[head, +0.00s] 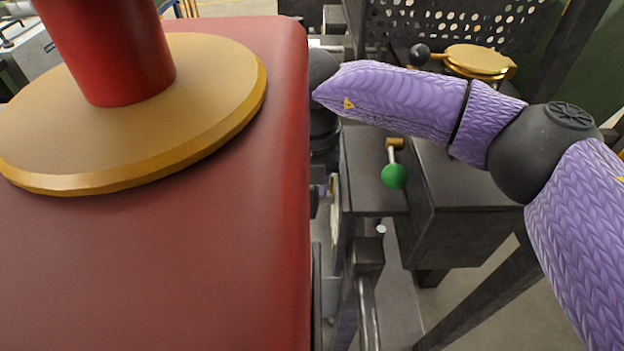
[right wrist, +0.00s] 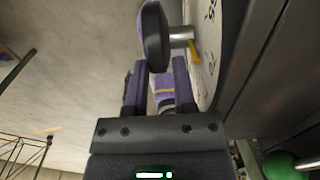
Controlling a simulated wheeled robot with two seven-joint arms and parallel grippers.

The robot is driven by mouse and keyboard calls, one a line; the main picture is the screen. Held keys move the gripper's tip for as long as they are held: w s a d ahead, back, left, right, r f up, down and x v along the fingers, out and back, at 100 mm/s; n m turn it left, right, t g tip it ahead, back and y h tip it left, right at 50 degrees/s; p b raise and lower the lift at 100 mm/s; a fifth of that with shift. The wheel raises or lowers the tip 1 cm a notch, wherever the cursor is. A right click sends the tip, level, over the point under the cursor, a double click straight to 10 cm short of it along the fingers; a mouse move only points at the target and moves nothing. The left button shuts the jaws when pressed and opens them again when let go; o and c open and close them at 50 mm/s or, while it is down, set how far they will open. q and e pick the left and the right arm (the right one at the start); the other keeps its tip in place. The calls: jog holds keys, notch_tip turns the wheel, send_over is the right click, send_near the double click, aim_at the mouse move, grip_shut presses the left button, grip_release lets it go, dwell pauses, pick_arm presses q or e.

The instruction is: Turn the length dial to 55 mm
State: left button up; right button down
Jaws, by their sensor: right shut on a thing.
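The length dial shows in the right wrist view as a white plate (right wrist: 207,62) with black marks, seen nearly edge-on. A short metal shaft joins it to a black knob (right wrist: 153,32), and a yellow pointer (right wrist: 194,50) sits by the shaft. My right gripper (right wrist: 157,68) is shut on the near end of the knob, its purple-lined fingers on either side. The number at the pointer cannot be read. My left gripper is out of view.
A large red housing (head: 200,260) with a brass-coloured disc (head: 215,110) fills the left of the head view. A green ball-ended lever (head: 393,176) stands on a dark machine box below my right arm. A perforated dark panel (head: 440,20) stands behind.

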jog(key=shift+w+f+g+b, duration=0.1)
jog(key=shift+w+g+b, duration=0.4)
jog(key=shift+g, duration=0.6)
jog(key=shift+w+g, duration=0.1)
jog(key=shift+g, duration=0.2)
jog(key=c, duration=0.7)
grip_release()
jog(key=shift+r, duration=0.25)
